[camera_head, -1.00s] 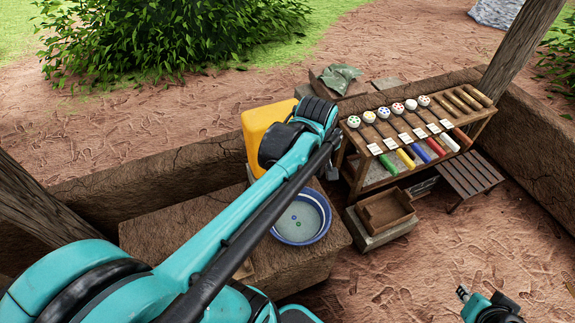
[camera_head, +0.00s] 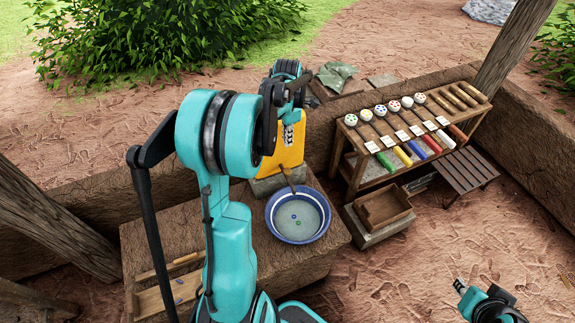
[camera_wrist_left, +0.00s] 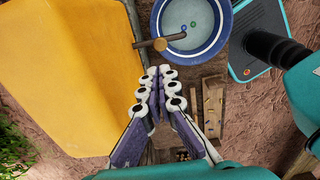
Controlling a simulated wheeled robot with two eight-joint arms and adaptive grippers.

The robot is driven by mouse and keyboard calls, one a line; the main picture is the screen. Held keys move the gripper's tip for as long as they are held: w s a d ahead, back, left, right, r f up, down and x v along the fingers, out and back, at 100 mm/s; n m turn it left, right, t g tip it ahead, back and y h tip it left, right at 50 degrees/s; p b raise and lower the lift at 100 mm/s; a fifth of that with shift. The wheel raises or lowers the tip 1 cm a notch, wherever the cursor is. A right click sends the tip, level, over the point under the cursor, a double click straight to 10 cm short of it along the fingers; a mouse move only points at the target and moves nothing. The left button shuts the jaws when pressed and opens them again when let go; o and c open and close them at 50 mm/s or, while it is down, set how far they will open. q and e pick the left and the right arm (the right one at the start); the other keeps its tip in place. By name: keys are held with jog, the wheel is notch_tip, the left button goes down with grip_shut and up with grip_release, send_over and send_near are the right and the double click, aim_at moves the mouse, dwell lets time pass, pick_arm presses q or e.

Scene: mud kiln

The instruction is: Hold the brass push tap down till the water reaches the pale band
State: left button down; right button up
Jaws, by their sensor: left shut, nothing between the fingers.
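The brass push tap (camera_head: 287,178) sticks out from the front of the yellow water container (camera_head: 291,153), over the basin (camera_head: 271,222). The basin has a blue rim and a pale inner wall; small green and blue rings lie inside. I cannot tell the water level. My left gripper (camera_head: 287,143) is shut and empty in front of the container; in the wrist view its fingertips (camera_wrist_left: 158,72) appear just below the tap, with no clear contact. My right gripper (camera_head: 461,288) is at lower right, too small to judge.
A wooden rack (camera_head: 365,183) with dotted knobs and coloured sticks stands at right. A wooden box (camera_head: 383,208) and slatted stool (camera_head: 462,170) are near it. A wooden tray (camera_head: 150,300) lies on the mud bench at left. Mud walls surround the area.

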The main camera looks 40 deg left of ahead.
aim_at(288, 171)
pick_arm(q)
jog(key=shift+f, duration=0.1)
notch_tip(288, 171, down, 14)
jog(key=b, duration=0.4)
jog(key=shift+b, duration=0.35)
